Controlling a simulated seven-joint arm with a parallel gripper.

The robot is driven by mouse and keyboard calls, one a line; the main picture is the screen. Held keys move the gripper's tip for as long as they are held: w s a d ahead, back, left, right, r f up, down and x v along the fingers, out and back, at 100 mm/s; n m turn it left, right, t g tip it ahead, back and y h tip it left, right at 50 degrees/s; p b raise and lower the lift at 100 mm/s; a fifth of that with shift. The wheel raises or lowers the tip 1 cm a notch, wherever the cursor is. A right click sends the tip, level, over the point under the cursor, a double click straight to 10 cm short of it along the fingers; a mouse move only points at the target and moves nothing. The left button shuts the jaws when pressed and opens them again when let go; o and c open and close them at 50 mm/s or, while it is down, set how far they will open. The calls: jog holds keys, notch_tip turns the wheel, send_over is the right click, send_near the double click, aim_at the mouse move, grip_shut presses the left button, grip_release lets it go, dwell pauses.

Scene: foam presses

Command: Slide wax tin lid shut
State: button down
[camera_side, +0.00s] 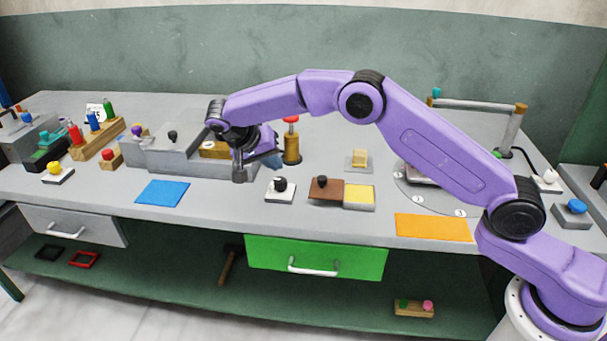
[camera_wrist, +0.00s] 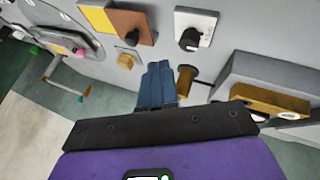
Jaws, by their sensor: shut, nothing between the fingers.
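The wax tin (camera_side: 359,207) stands on the bench front, right of my gripper (camera_side: 274,162). Its brown lid (camera_side: 324,195), with a dark knob, sits to the left, leaving the yellow wax (camera_side: 359,193) uncovered on the right. In the wrist view the lid (camera_wrist: 131,24) and wax (camera_wrist: 95,17) show at the top, beyond my fingers (camera_wrist: 157,86). My blue fingers are shut together, empty and apart from the tin.
A white plate with a black knob (camera_side: 280,188) lies between my gripper and the tin. A wooden post with a red top (camera_side: 291,145) stands close behind my fingers. A grey block fixture (camera_side: 165,158) is at left. Blue (camera_side: 162,193) and orange (camera_side: 434,228) mats lie flat.

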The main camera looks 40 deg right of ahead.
send_near(312, 191)
jog(key=w+d+f, duration=0.2)
jog(key=w+f, duration=0.1)
jog(key=shift+w+f, duration=0.2)
jog(key=shift+w, duration=0.15)
jog(key=shift+s+d+r, duration=0.2)
jog(key=shift+s+d, duration=0.15)
jog(key=shift+d, duration=0.15)
jog(key=shift+s+d, duration=0.35)
jog(key=shift+d, duration=0.2)
jog(key=shift+s+d, duration=0.3)
jog(key=shift+d, duration=0.2)
jog(key=shift+s+d, duration=0.35)
jog(key=shift+d, duration=0.1)
jog(key=shift+s+d, duration=3.05)
jog(key=shift+s, duration=0.05)
jog(key=shift+f, duration=0.1)
